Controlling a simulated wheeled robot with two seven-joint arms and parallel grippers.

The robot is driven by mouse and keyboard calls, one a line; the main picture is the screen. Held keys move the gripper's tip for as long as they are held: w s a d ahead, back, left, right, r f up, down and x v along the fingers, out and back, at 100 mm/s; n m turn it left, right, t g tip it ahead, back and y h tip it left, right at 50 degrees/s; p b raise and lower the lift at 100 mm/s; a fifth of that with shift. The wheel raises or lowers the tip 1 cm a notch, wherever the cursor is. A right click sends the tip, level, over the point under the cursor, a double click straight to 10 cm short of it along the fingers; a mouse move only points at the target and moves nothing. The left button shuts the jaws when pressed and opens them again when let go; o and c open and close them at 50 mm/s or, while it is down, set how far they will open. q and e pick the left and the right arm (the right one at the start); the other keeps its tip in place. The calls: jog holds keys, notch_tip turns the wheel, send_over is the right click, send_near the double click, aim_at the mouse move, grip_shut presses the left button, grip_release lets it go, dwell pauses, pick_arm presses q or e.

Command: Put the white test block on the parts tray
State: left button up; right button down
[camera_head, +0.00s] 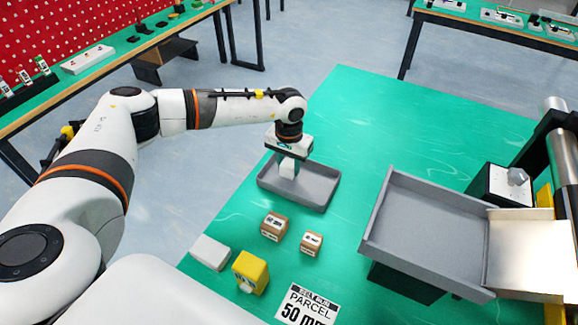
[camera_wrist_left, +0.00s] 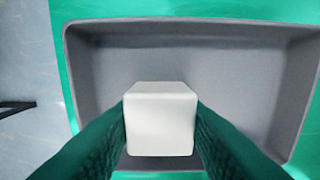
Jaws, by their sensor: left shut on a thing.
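The white test block (camera_wrist_left: 160,120) is a plain white cube held between the two green fingers of my left gripper (camera_head: 287,164) in the left wrist view. The block also shows in the head view (camera_head: 288,170), below the gripper. The grey parts tray (camera_head: 319,192) lies on the green table, and the gripper with the block is over its left part. In the left wrist view the tray (camera_wrist_left: 200,28) spreads around and beneath the block. I cannot tell whether the block touches the tray floor. My right gripper is not in view.
Two small brown parcels (camera_head: 274,226), a white block (camera_head: 211,252) and a yellow block (camera_head: 251,271) stand in front of the tray. A larger grey chute tray (camera_head: 420,235) is at right, beside a conveyor roller (camera_head: 562,150). The green table (camera_head: 370,110) is clear behind the tray.

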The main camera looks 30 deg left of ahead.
aim_at(289, 164)
pick_arm(q)
jog(key=shift+f, duration=0.95)
jog(key=o, duration=1)
jog(key=shift+r, duration=0.35)
notch_tip(289, 164, up, 11)
jog(key=shift+w+f+b, duration=0.1)
jog(key=shift+f+b, duration=0.1)
jog(key=shift+b, duration=0.85)
jog(key=shift+r, duration=0.55)
